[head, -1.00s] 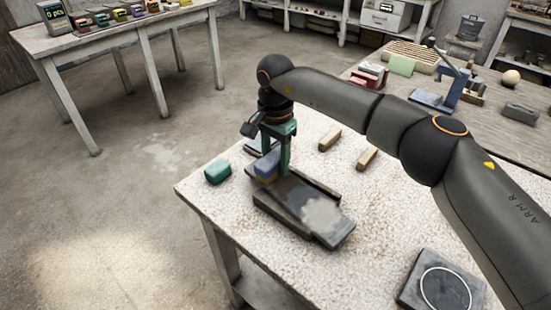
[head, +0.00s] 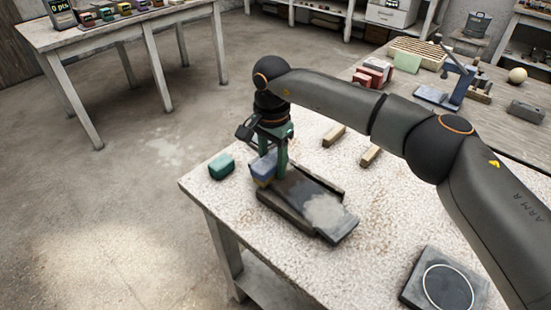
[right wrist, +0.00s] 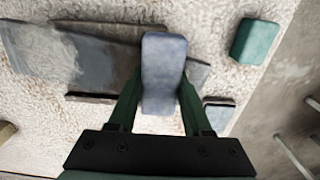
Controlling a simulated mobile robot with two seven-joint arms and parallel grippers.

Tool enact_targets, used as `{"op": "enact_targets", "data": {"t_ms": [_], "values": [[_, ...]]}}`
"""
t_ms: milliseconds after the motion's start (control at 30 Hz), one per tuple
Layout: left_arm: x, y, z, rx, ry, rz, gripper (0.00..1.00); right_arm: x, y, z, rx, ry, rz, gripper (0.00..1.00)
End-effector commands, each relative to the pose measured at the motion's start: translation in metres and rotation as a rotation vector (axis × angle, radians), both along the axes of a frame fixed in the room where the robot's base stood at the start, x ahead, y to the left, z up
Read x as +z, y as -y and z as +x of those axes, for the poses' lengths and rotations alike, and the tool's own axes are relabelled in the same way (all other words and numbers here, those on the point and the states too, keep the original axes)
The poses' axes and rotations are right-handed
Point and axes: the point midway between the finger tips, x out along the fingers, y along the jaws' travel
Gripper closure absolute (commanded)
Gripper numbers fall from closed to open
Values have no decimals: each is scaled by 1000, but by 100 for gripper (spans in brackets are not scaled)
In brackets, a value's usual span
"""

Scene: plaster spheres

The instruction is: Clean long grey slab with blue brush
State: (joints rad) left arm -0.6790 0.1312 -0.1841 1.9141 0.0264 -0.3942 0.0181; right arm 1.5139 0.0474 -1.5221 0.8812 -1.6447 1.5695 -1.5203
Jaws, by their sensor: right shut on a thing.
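The long grey slab (head: 293,193) lies on the speckled white table between low dark rails. A pale dusty patch (head: 326,209) covers part of its right half; its left part looks darker and bare. My right gripper (head: 271,161) points down over the slab's left end, shut on the blue brush (head: 263,168). In the right wrist view the brush (right wrist: 163,70) sits between the fingers and hides part of the slab (right wrist: 105,62). Whether the brush touches the slab I cannot tell. My left gripper is not in view.
A green block (head: 221,167) sits near the table's left edge (head: 195,199). Two wooden blocks (head: 334,136) (head: 370,155) lie behind the slab. A dark plate with a white ring (head: 446,282) is at front right. The table between slab and plate is clear.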

Motion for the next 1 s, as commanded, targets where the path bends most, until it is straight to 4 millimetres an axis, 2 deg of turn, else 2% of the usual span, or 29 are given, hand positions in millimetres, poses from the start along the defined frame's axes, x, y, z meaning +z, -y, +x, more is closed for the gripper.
{"op": "enact_targets", "data": {"t_ms": [233,1000], "values": [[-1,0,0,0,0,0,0,0,3,3,-2,0,0,95],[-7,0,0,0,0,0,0,0,31,31,-1,0,0,95]]}}
